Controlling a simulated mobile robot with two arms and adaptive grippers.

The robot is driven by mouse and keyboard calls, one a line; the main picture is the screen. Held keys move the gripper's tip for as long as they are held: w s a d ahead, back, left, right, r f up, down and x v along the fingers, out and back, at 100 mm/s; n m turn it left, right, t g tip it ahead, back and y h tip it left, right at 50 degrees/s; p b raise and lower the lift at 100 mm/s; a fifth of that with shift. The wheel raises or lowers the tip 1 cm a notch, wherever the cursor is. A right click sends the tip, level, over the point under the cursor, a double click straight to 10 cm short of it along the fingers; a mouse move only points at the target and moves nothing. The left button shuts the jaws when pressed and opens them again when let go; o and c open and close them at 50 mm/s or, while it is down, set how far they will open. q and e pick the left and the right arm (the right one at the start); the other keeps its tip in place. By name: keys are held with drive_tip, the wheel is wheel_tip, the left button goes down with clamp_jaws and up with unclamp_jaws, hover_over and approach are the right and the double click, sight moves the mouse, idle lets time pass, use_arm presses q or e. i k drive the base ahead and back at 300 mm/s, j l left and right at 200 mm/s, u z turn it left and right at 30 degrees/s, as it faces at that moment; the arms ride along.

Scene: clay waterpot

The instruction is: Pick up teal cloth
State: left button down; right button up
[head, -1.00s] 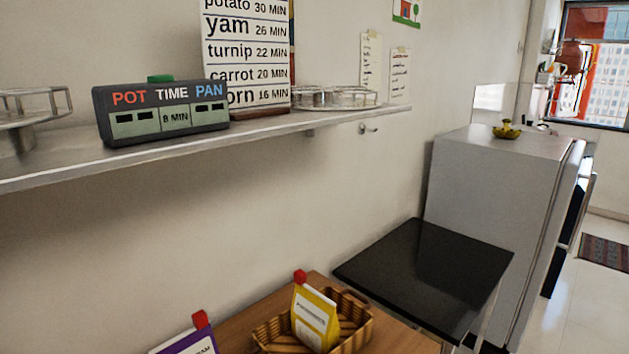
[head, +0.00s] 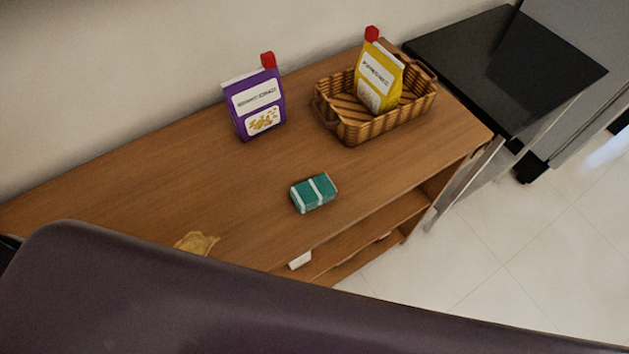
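The teal cloth (head: 314,193) is a small folded block with white stripes. It lies on the wooden sideboard (head: 190,165), close to its front edge, in the middle of the head view. Nothing covers or touches it. Neither of my grippers shows in the head view.
A wicker basket (head: 352,131) with a yellow packet (head: 379,78) stands at the sideboard's right end. A purple packet (head: 256,103) stands near the wall. A crumpled tan item (head: 197,243) lies at the left front. A black-topped table (head: 500,65) adjoins on the right. A dark surface fills the foreground.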

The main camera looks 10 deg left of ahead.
sight(309, 195)
drive_tip(key=u, duration=1.15)
drive_tip(key=l+z, duration=0.1)
drive_tip(key=z, duration=0.55)
drive_tip(key=k+l+z, duration=0.15)
drive_tip(key=k+l, duration=0.5)
drive_tip(key=l, duration=0.15)
